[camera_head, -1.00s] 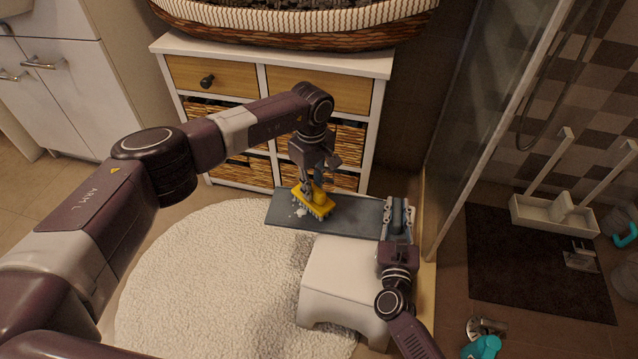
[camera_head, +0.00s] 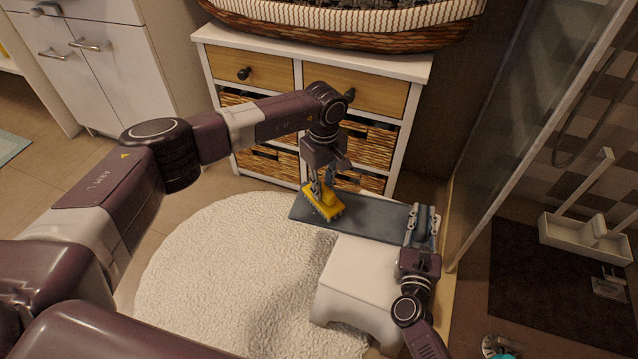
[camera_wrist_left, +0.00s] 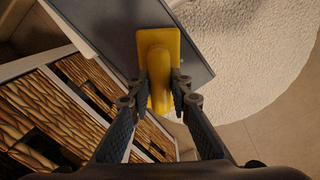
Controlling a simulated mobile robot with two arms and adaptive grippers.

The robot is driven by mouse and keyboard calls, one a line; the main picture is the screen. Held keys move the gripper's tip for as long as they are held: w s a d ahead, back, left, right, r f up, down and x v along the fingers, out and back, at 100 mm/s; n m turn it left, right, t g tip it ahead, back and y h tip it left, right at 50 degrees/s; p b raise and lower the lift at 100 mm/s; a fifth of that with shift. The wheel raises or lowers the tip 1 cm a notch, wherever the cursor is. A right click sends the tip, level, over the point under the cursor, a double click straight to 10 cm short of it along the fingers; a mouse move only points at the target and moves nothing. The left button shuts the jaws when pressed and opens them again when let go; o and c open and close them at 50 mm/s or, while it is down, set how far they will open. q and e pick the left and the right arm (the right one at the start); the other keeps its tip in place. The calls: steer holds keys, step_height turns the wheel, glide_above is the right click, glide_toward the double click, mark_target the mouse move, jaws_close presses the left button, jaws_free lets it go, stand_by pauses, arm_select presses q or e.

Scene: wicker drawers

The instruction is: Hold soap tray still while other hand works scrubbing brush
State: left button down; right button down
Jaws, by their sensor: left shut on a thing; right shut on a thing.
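The yellow scrubbing brush (camera_head: 323,202) is over the left end of the dark grey soap tray (camera_head: 372,217). My left gripper (camera_head: 324,184) is shut on the brush's handle from above. In the left wrist view the brush (camera_wrist_left: 158,60) sits between the fingers (camera_wrist_left: 158,92), with the tray (camera_wrist_left: 105,25) beneath. I cannot tell whether the bristles touch the tray. The tray lies flat, with part of it over a white stool (camera_head: 355,277). My right gripper (camera_head: 422,226) is shut on the tray's right end, and its fingers hide that end.
A white cabinet (camera_head: 312,47) with wooden and wicker drawers stands behind the tray. A round cream rug (camera_head: 220,260) lies at the left. A glass shower panel (camera_head: 520,120) and a white caddy (camera_head: 580,238) are at the right.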

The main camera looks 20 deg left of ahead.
mark_target(341, 205)
arm_select(q)
steer(key=shift+s+d, duration=0.1)
steer(key=shift+d, duration=2.7)
steer(key=shift+s, duration=0.65)
steer(key=shift+s+a, duration=0.1)
steer(key=shift+a, duration=3.55)
steer(key=shift+w+a+r, duration=0.1)
steer(key=shift+w+r, duration=0.1)
steer(key=shift+r, duration=0.9)
steer(key=shift+s+r, duration=0.1)
steer(key=shift+r, duration=2.85)
arm_select(e)
steer(key=c, duration=1.4)
jaws_free()
